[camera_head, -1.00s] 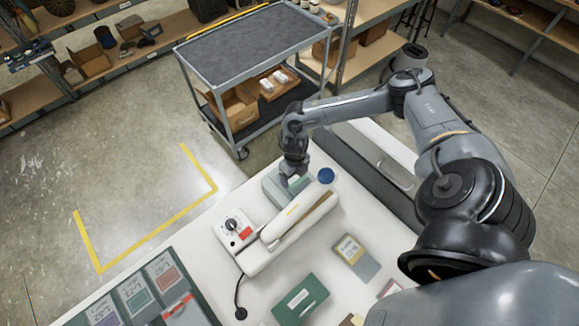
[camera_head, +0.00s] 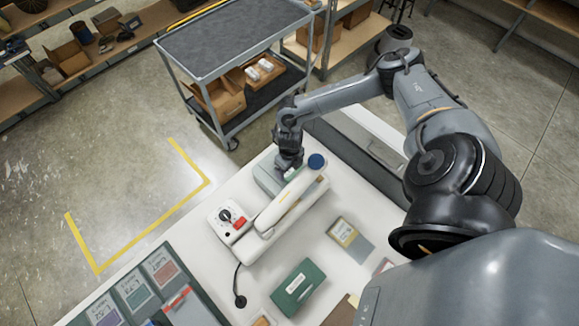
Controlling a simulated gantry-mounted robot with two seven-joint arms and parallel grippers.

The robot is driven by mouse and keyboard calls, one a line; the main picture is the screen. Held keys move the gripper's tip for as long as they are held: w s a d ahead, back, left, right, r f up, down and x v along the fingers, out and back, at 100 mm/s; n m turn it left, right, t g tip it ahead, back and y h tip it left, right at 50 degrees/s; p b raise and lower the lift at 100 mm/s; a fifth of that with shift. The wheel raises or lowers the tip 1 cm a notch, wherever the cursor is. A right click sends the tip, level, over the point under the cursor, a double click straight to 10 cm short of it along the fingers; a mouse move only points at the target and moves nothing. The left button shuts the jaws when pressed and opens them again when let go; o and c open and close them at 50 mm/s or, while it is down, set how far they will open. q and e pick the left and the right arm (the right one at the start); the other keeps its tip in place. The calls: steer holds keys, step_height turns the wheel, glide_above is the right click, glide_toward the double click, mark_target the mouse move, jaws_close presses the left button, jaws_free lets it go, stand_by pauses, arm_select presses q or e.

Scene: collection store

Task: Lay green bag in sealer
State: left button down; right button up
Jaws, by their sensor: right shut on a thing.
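The pale grey-green bag (camera_head: 267,178) lies at the far edge of the white worktop, behind the sealer. My right gripper (camera_head: 288,163) is shut on it, and its fingers hide part of it. The white sealer (camera_head: 247,247) has a dial and a red switch on its left end. Its long white arm (camera_head: 287,199) slants up to the right over a brown strip, with a blue knob (camera_head: 317,161) by its far end. The arm stands apart from the base. The bag is beside the sealer, not under the arm. My left gripper is out of view.
A dark green labelled packet (camera_head: 298,287) and a yellow-labelled bag (camera_head: 344,232) lie in front of the sealer. A dark tray (camera_head: 190,268) with labelled bags is at the lower left. A grey cart (camera_head: 235,36) stands beyond the worktop.

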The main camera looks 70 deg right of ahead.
steer(key=shift+f, duration=0.2)
steer(key=shift+f+b, duration=0.35)
steer(key=shift+b, duration=0.05)
steer(key=o, duration=1)
steer(key=shift+r, duration=0.1)
steer(key=shift+r, duration=0.1)
